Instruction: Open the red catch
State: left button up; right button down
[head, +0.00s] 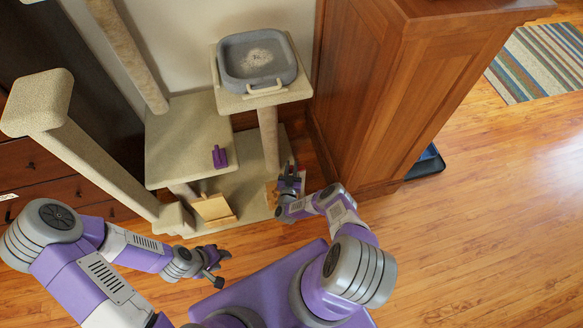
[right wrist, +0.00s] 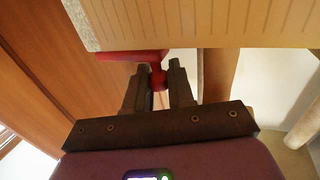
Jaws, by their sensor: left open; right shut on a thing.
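The red catch (right wrist: 135,55) shows in the right wrist view, with a flat arm lying along the lower edge of a pale box-like part and a knob hanging down. My right gripper (right wrist: 163,72) has its two dark fingers on either side of the knob and is shut on it. In the head view the right gripper (head: 290,178) is low beside the cat tree, and the catch is hidden there. My left gripper (head: 221,270) is open and empty, low in front of the cat tree and apart from it.
The carpeted cat tree (head: 180,145) has several levels, with a grey tray (head: 257,62) on top and a purple object (head: 219,157) on a lower platform. A small wooden piece (head: 214,210) sits near its base. A wooden cabinet (head: 385,75) stands close right.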

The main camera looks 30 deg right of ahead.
jog(key=c, duration=1.1)
grip_release()
jog(key=shift+w+r, duration=0.2)
jog(key=shift+r, duration=0.2)
jog(key=shift+o, duration=0.2)
jog(key=shift+s+f, duration=0.1)
jog(key=shift+f, duration=0.05)
jog(key=shift+f, duration=0.1)
